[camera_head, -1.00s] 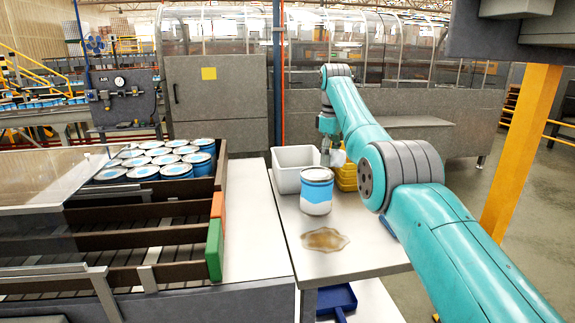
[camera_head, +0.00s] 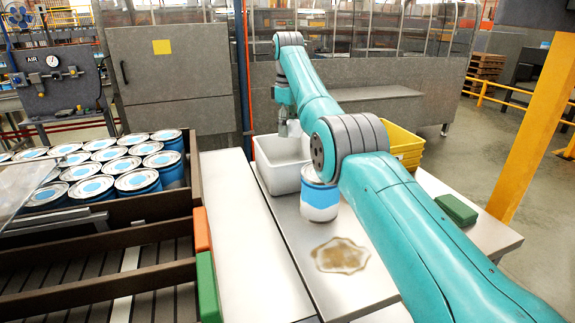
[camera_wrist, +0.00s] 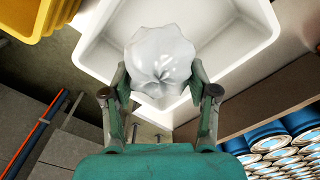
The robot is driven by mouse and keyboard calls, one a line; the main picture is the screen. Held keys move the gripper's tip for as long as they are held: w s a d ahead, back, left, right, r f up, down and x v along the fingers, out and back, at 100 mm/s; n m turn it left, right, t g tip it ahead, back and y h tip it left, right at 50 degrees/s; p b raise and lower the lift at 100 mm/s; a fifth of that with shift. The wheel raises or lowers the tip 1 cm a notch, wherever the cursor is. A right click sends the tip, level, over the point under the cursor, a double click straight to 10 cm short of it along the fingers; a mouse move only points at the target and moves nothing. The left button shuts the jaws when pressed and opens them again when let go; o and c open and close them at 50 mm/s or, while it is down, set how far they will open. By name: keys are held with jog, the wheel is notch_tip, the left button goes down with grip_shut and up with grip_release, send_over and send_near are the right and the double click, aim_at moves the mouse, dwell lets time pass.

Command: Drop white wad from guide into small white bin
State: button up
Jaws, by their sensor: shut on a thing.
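The white wad (camera_wrist: 160,58) is a crumpled white ball held between the two fingers of my gripper (camera_wrist: 160,78) in the wrist view. The small white bin (camera_wrist: 98,52) lies beyond the wad there, its opening facing the camera. In the head view, the bin (camera_head: 284,181) stands on the table, behind a blue-and-white can. My gripper (camera_head: 283,142) points down at the bin's opening, with a pale bit of the wad (camera_head: 295,129) beside it. The brown guide rails (camera_head: 120,237) run along the left. The bin's floor is mostly hidden.
A blue-and-white can (camera_head: 320,197) stands in front of the bin, near a brown spill (camera_head: 340,256). Yellow stacked bins (camera_head: 402,147) are to the right, with a green block (camera_head: 456,209) nearer. Several cans (camera_head: 140,181) crowd the conveyor at left.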

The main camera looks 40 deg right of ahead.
jog(key=shift+f, duration=2.25)
jog(key=o, duration=0.9)
jog(key=shift+c, duration=0.2)
